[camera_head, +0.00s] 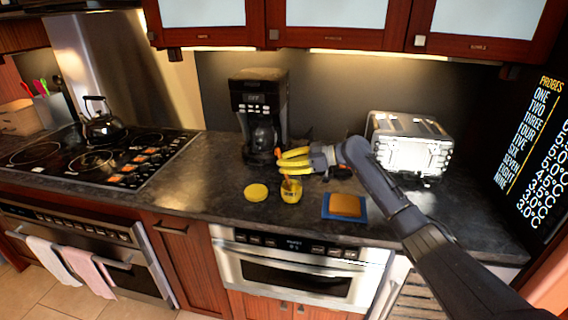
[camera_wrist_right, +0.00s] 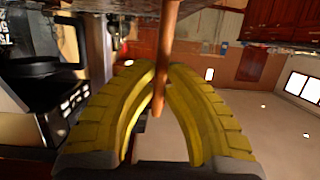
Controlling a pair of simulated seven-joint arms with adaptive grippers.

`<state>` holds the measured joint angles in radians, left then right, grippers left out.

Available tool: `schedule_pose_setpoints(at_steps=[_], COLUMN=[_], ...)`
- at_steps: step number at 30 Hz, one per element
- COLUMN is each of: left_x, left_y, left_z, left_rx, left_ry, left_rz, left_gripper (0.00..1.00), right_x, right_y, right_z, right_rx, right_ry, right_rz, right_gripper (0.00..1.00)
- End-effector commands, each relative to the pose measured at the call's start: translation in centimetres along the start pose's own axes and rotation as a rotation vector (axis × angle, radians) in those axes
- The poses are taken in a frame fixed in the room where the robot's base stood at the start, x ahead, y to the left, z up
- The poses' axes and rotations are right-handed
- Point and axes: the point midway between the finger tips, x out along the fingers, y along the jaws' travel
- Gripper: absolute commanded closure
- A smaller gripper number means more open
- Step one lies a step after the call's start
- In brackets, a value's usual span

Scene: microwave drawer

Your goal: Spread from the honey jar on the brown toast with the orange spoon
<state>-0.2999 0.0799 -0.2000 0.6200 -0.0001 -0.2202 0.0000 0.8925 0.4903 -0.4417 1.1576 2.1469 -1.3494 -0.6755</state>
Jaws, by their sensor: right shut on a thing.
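The honey jar (camera_head: 291,192) is small and yellow and stands on the dark counter near its front edge. Its yellow lid (camera_head: 256,192) lies flat on the counter to the left. The brown toast (camera_head: 346,205) lies on a blue square plate (camera_head: 328,213) to the right of the jar. My right gripper (camera_head: 281,163) has yellow fingers and is shut on the orange spoon (camera_head: 286,176) above the jar. The spoon's lower end reaches to the jar's mouth; I cannot tell how far it is inside. In the right wrist view the spoon (camera_wrist_right: 166,60) passes between the fingertips. My left gripper is not in view.
A black coffee maker (camera_head: 258,105) stands behind the jar. A silver toaster (camera_head: 410,145) stands at the back right. A stove with a kettle (camera_head: 101,125) is at the left. The counter left of the lid is clear.

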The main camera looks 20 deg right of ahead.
Motion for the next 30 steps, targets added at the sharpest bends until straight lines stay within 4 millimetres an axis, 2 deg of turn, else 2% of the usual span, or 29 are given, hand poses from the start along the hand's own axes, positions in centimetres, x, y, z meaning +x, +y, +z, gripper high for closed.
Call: schedule_pose_setpoints(at_steps=[30], left_x=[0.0], left_y=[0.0], left_z=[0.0], left_rx=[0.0], left_ry=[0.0], left_rz=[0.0], left_gripper=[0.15], right_x=[0.3], right_y=[0.01], right_z=[1.03], right_rx=[0.0], right_ry=[0.0], right_rz=[0.0], right_gripper=[1.0])
